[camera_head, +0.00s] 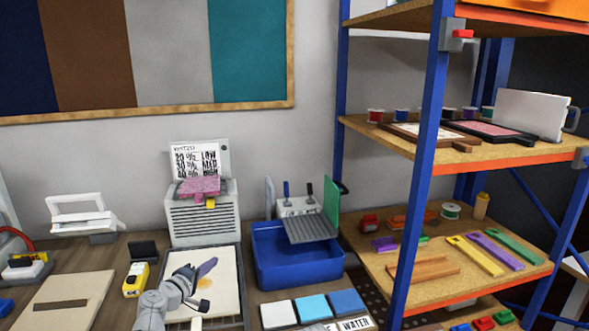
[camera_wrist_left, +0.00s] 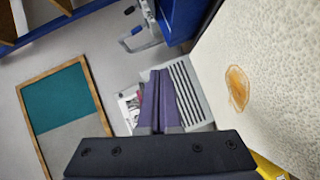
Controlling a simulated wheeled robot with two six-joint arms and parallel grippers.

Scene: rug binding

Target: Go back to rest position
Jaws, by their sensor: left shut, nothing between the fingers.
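My left gripper (camera_head: 207,266) is over the tray with the pale rug piece (camera_head: 222,285) at the bottom middle of the head view. Its purple fingers are together and hold nothing. In the left wrist view the same fingers (camera_wrist_left: 157,100) lie side by side, with no object between them. The rug piece (camera_wrist_left: 285,60) shows there on the right, with an orange-brown stain (camera_wrist_left: 237,88). My right gripper is not in view.
A blue bin (camera_head: 297,268) with a grey rack stands right of the rug piece. A grey vented unit (camera_head: 203,222) is behind it. A yellow device (camera_head: 136,280) lies to the left. A blue-post shelf (camera_head: 423,180) stands at the right. Coloured pads (camera_head: 313,306) lie in front of the bin.

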